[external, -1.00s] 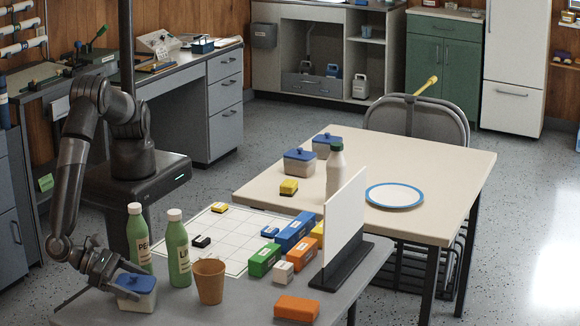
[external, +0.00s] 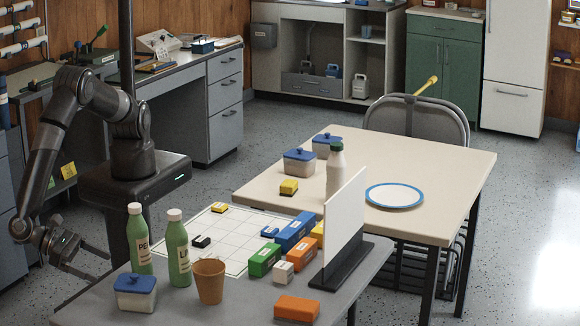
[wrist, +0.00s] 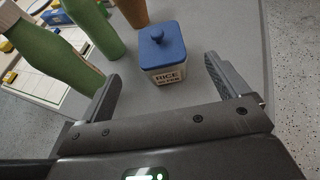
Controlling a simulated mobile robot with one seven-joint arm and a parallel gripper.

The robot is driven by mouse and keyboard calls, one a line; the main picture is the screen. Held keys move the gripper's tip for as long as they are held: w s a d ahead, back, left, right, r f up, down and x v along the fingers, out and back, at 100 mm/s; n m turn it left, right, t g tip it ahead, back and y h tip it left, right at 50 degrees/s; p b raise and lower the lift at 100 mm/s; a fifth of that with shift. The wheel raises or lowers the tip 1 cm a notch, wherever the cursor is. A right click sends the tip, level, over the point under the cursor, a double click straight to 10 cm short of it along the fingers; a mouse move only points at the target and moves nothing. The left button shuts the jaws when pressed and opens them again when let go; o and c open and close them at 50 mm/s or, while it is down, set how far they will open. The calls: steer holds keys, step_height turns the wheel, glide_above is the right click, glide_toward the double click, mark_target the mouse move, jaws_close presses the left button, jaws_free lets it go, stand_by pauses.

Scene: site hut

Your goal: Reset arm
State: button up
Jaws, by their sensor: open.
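My gripper (external: 100,262) is open and empty, to the left of the grey table's near left corner in the external view. In the wrist view its two fingers (wrist: 165,95) are spread apart. A square white jar with a blue lid (external: 135,292) stands upright on the grey table (external: 240,305), apart from the gripper. In the wrist view the jar (wrist: 165,60) lies ahead, beyond the fingertips, and its label reads RICE.
Two green bottles (external: 139,240) (external: 178,248) and a brown cup (external: 210,282) stand close by the jar. A white grid sheet (external: 235,225), coloured blocks (external: 264,260) and an upright white panel (external: 344,225) are farther right. Floor is free left of the table.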

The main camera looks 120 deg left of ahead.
steer(key=shift+s+d+r, duration=0.2)
steer(key=shift+s, duration=0.3)
